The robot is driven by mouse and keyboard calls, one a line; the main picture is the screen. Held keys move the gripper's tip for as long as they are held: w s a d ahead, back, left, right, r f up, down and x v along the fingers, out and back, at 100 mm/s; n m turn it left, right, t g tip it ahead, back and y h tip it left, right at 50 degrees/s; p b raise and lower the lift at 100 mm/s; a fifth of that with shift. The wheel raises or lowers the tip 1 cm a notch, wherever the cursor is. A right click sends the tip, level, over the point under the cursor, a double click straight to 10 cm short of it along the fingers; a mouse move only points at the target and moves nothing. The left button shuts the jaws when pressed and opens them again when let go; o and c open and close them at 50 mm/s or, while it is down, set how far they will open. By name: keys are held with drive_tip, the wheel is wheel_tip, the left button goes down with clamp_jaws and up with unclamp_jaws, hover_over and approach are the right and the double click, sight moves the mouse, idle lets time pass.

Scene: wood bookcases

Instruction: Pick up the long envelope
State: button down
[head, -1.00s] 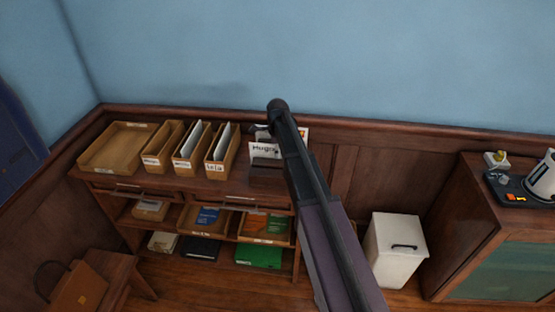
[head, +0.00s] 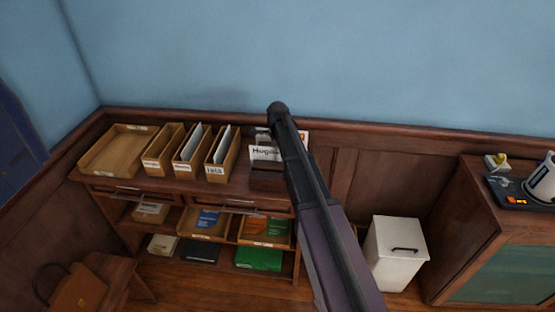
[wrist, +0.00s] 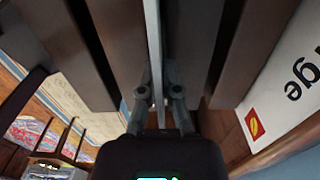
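In the wrist view, a thin pale sheet (wrist: 153,35), seen edge-on, stands upright between dark slats; it looks like the long envelope, though its face and length are hidden. My gripper (wrist: 159,88) has its two fingers close together, one on each side of the sheet, and looks shut on it. In the head view, a white card lettered "Hugo" (head: 262,153) stands in a dark holder (head: 268,178) at the right end of the shelf top. My arm hides part of this holder, and the gripper is not visible there.
Left of the holder stand wooden file boxes with white papers (head: 193,143) and an empty wooden tray (head: 118,152). Dark slats (wrist: 203,35) flank my fingers closely. A white bin (head: 395,255) and a cabinet (head: 470,220) stand to the right. The wall is close behind.

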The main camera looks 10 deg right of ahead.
drive_tip(key=shift+r, duration=0.1)
wheel_tip(320, 180, up, 10)
drive_tip(key=p, duration=1)
idle(1.6)
wheel_tip(320, 180, up, 7)
drive_tip(key=p, duration=0.7)
drive_tip(key=shift+w+a, duration=0.1)
drive_tip(key=shift+w, duration=0.05)
